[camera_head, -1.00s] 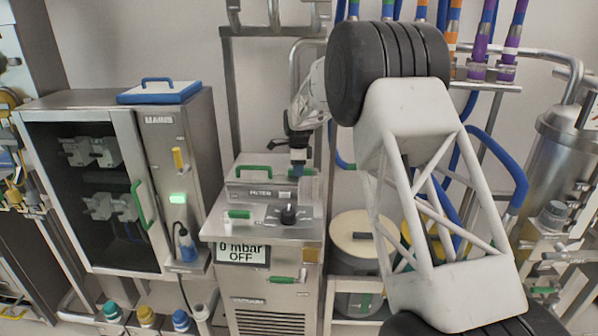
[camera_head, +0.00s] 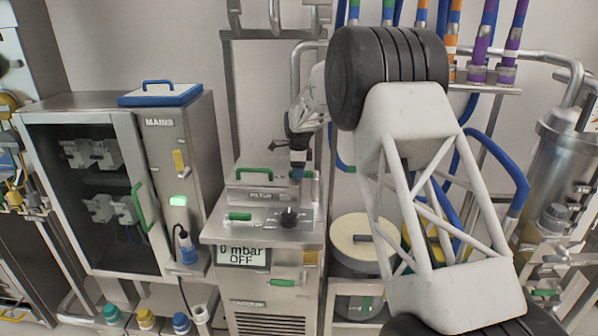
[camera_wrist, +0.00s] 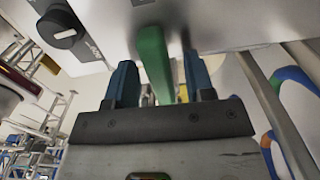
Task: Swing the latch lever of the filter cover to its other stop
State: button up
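The filter cover (camera_head: 250,194) is a metal lid with a FILTER label on top of the vacuum unit. Green parts show on and near it: a bar handle (camera_head: 256,172) behind and a short green piece (camera_head: 239,216) at the front left. My gripper (camera_head: 298,179) points down over the cover's right end, its blue fingers partly hiding what is behind. In the wrist view, a green lever (camera_wrist: 154,60) lies between the blue fingers of my gripper (camera_wrist: 160,72). The fingers are apart, one on each side, with gaps to the lever.
A black knob (camera_head: 289,218) sits in front of my gripper, and it also shows in the wrist view (camera_wrist: 63,30). A pressure display (camera_head: 241,256) reads 0 mbar OFF. A glass-fronted cabinet (camera_head: 160,130) stands left. A lidded drum (camera_head: 358,243) stands right.

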jog(key=shift+r, duration=3.9)
